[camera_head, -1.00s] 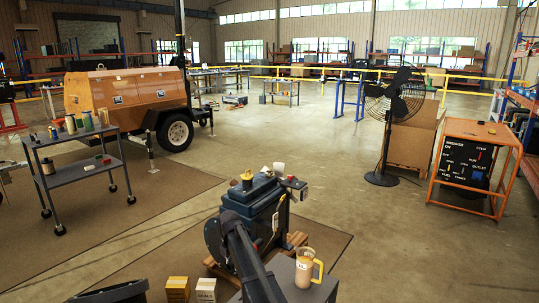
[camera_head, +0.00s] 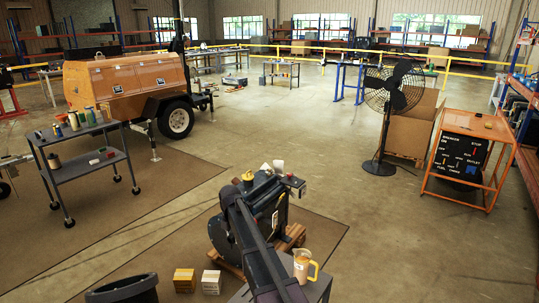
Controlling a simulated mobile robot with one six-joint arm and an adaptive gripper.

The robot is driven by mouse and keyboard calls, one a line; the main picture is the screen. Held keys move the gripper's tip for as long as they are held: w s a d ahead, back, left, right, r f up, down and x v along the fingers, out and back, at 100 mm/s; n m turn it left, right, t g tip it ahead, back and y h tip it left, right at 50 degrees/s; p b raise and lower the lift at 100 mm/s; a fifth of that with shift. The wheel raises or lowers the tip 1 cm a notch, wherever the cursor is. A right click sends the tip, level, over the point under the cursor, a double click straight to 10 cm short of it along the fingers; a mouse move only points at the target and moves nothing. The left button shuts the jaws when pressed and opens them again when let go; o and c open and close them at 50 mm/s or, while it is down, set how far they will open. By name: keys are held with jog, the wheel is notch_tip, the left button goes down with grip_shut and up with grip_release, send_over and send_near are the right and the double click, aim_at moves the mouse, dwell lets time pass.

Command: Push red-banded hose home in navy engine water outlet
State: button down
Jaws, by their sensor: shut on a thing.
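The navy engine (camera_head: 281,212) stands on a wooden pallet (camera_head: 291,238) on the brown mat in the lower middle. My dark arm crosses in front of it from the bottom edge and covers much of its near side. A yellow part (camera_head: 247,176) and pale parts (camera_head: 278,165) show at the engine's top, with a dark fitting (camera_head: 293,182) at its upper right. I cannot make out the red-banded hose or the water outlet at this size. My gripper is not discernible; it appears hidden behind my arm or the engine.
A pitcher with a yellow handle (camera_head: 302,265) stands on a grey surface right of my arm. Two small boxes (camera_head: 184,280) and a black tub (camera_head: 122,289) sit at lower left. A grey cart (camera_head: 85,172), a fan (camera_head: 390,90) and an orange stand (camera_head: 468,158) stand farther off. Open floor lies right.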

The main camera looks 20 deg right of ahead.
notch_tip(320, 180, up, 24)
jog(key=p, duration=2.3)
jog(key=shift+r, duration=0.15)
jog(key=shift+d, duration=0.15)
